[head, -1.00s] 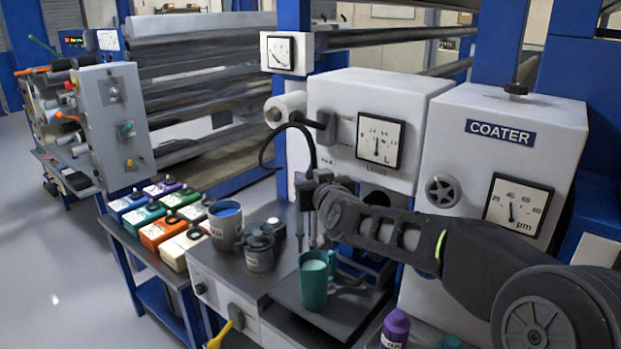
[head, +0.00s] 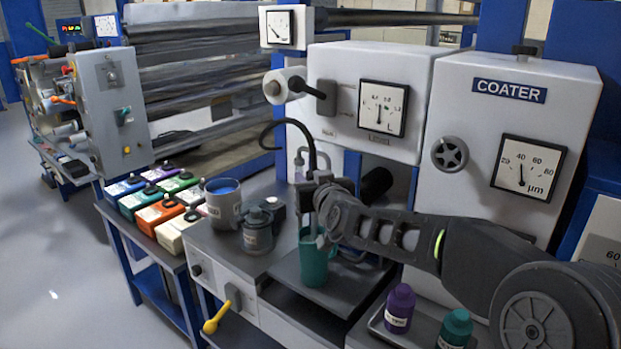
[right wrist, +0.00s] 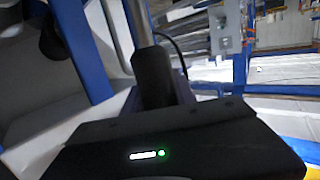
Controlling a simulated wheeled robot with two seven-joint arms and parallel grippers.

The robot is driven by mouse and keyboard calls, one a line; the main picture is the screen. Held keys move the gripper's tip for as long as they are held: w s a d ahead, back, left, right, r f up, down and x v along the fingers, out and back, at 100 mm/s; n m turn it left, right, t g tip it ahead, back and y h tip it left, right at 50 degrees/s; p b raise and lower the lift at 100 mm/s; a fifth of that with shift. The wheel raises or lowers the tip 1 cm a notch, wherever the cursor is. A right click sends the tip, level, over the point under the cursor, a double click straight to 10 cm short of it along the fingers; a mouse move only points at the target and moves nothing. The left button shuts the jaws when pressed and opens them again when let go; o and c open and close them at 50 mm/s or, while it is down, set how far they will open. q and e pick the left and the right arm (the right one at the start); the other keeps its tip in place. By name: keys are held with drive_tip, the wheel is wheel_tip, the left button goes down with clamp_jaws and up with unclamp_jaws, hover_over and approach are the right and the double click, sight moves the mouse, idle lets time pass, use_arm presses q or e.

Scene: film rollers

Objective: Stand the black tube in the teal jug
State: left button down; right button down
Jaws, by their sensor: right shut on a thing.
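The black tube (head: 290,124) curves like a hook in the head view, rising from the jaws of my right gripper (head: 316,196) and bending over to the left. My right gripper is shut on it, just above the teal jug (head: 314,268). The jug stands upright on the dark plate. The tube's lower part points down at the jug's mouth; the gripper hides much of it, and I cannot tell how deep its end reaches. In the right wrist view, a thin black curve (right wrist: 180,47) shows behind a dark sleeve. My left gripper is not in view.
A grey mug with blue contents (head: 222,204) and a grey lidded pot (head: 257,234) stand left of the jug. Purple (head: 399,309) and teal (head: 455,329) bottles stand on a tray at right. The white coater housing (head: 520,125) rises close behind my arm.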

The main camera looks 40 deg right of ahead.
sight(316, 224)
drive_tip(key=shift+f+b, duration=4.15)
drive_tip(key=shift+f, duration=0.65)
drive_tip(key=c, duration=0.9)
unclamp_jaws()
drive_tip(key=shift+f, duration=0.1)
drive_tip(key=shift+s, duration=0.1)
drive_tip(key=v, duration=0.7)
drive_tip(key=shift+s+a, duration=0.15)
drive_tip(key=shift+s, duration=0.15)
